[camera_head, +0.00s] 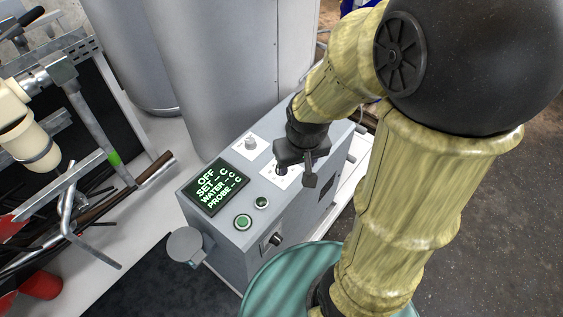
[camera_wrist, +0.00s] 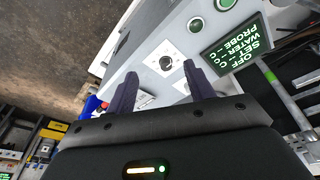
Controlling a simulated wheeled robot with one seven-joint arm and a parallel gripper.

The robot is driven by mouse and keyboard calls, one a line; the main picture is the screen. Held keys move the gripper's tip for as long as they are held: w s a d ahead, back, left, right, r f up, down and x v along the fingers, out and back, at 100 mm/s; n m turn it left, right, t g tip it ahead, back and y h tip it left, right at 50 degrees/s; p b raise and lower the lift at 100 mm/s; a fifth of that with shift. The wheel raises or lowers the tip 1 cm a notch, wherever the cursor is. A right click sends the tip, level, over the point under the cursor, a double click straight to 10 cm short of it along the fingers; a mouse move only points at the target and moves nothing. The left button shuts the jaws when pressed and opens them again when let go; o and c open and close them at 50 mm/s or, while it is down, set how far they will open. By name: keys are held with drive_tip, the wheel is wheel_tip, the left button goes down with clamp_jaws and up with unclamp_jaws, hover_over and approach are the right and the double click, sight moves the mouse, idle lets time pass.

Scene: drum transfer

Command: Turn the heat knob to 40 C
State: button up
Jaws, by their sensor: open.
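The grey control box (camera_head: 235,235) has a display (camera_head: 218,187) reading OFF, SET – C, WATER – C and PROBE – C. A dark round knob (camera_wrist: 166,62) sits on a white dial plate, which shows in the head view (camera_head: 268,181). A paler knob (camera_head: 250,142) stands on another white plate behind it. The labels are too small to tell which is the heat knob. My gripper (camera_head: 298,173) is over the box top, by the dark knob's plate. In the wrist view, my gripper (camera_wrist: 161,82) has its fingers apart, the dark knob showing between and beyond them. No contact is visible.
A green button (camera_head: 243,221) and a smaller round control (camera_head: 262,202) are near the display. A black switch (camera_head: 275,239) is on the box's side. A teal drum (camera_head: 265,285) stands in front, a grey cylinder (camera_head: 215,70) behind. Metal stands and clamps crowd the left.

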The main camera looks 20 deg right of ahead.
drive_tip(key=w+n+g+p, duration=0.2)
drive_tip(key=w+n+p, duration=0.2)
drive_tip(key=w, duration=0.9)
drive_tip(key=n, duration=0.2)
drive_tip(key=shift+a+n, duration=0.15)
drive_tip(key=shift+n, duration=0.15)
wheel_tip(320, 180, down, 17)
drive_tip(key=shift+w+f+p, duration=0.1)
drive_tip(key=shift+f+p, duration=0.1)
drive_tip(key=shift+p, duration=0.85)
drive_tip(key=c, duration=1)
